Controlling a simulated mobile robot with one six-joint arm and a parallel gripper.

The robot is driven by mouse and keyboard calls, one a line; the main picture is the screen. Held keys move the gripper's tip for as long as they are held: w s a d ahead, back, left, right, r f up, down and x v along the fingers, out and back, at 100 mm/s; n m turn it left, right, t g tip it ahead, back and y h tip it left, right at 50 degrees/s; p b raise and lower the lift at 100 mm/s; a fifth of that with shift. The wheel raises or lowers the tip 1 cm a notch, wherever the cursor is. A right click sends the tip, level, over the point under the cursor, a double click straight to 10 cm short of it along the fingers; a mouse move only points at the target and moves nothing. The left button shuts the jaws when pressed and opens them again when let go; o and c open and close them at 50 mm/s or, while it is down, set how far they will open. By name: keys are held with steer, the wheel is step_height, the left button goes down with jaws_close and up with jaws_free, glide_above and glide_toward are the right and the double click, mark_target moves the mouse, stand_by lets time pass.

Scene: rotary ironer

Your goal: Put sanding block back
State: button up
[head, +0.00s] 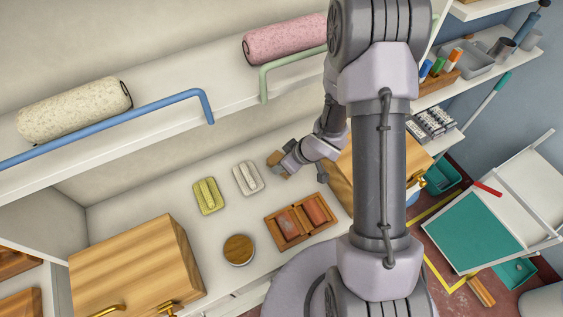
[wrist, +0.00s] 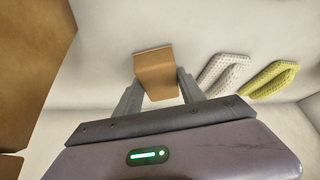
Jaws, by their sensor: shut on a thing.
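My gripper (head: 284,166) is shut on a brown sanding block (head: 275,158) over the back of the white counter. In the wrist view the block (wrist: 155,70) sits between the two fingers (wrist: 156,92), its far end sticking out past them with a thin pale edge. I cannot tell whether the block touches the counter. A wooden tray (head: 281,241) with compartments lies nearer the front in the head view, with reddish-brown pieces (head: 315,210) in it. The tray does not show in the wrist view.
A white ribbed pad (head: 247,178) and a yellow one (head: 207,197) lie left of my gripper. A round wooden-topped container (head: 239,249) stands in front. Wooden cabinets (head: 137,262) flank the counter. A shelf with rolls (head: 75,109) and a blue rail (head: 150,107) runs above.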

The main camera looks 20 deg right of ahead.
steer(key=shift+s+d+f, duration=0.1)
steer(key=o, duration=1.5)
steer(key=shift+c, duration=0.2)
steer(key=shift+r, duration=0.3)
steer(key=p+v, duration=0.5)
steer(key=v, duration=0.6)
steer(key=shift+r+p, duration=0.35)
steer(key=shift+p, duration=0.05)
